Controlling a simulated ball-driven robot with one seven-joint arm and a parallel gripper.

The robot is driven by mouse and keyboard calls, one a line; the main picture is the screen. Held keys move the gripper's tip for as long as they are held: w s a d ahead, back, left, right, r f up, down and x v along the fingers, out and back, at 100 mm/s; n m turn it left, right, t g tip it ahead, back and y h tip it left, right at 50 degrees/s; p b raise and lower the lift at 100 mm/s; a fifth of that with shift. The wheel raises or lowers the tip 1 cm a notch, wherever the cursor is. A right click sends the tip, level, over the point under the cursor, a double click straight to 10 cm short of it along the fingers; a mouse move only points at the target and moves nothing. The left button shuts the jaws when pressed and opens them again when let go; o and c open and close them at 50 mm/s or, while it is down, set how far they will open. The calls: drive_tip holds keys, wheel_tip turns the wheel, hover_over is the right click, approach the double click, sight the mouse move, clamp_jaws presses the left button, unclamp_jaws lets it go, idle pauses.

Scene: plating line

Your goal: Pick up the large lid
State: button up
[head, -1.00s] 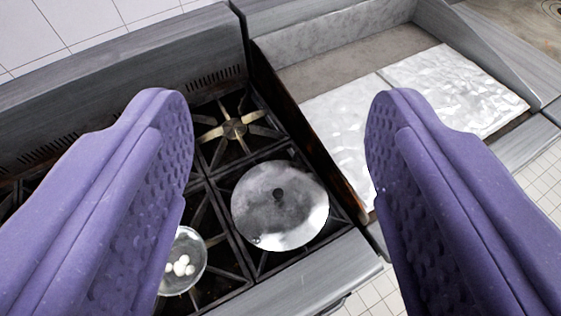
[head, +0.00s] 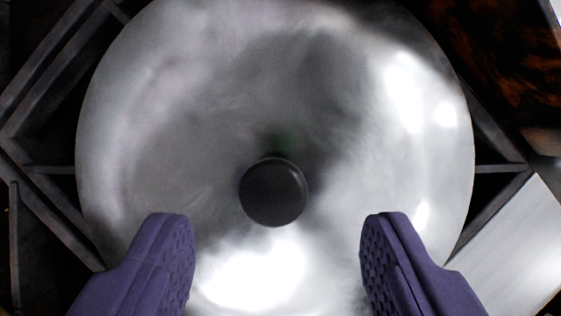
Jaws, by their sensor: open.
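The large lid (head: 200,120) is a round, shiny metal disc that fills most of the head view. Its black round knob (head: 273,191) stands near the middle of the picture. My gripper (head: 277,225) is open, with one purple finger at the lower left and one at the lower right. Both fingers show over the near part of the lid, with the knob between and slightly beyond their tips. Nothing is between the fingers but the lid's surface behind them. I cannot tell how high the fingers are above the lid. Whatever is under the lid is hidden.
Dark stove grates (head: 45,100) surround the lid on the left and lower left, and their bars also show at the right. A pale metal edge (head: 515,250) runs along the lower right. A dark, rust-stained surface (head: 500,50) is at the upper right.

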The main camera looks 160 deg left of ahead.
sight(272, 199)
drive_tip(key=b+x, duration=0.1)
drive_tip(key=x, duration=0.3)
drive_tip(key=shift+a, duration=0.1)
drive_tip(key=shift+c, duration=1)
clamp_jaws()
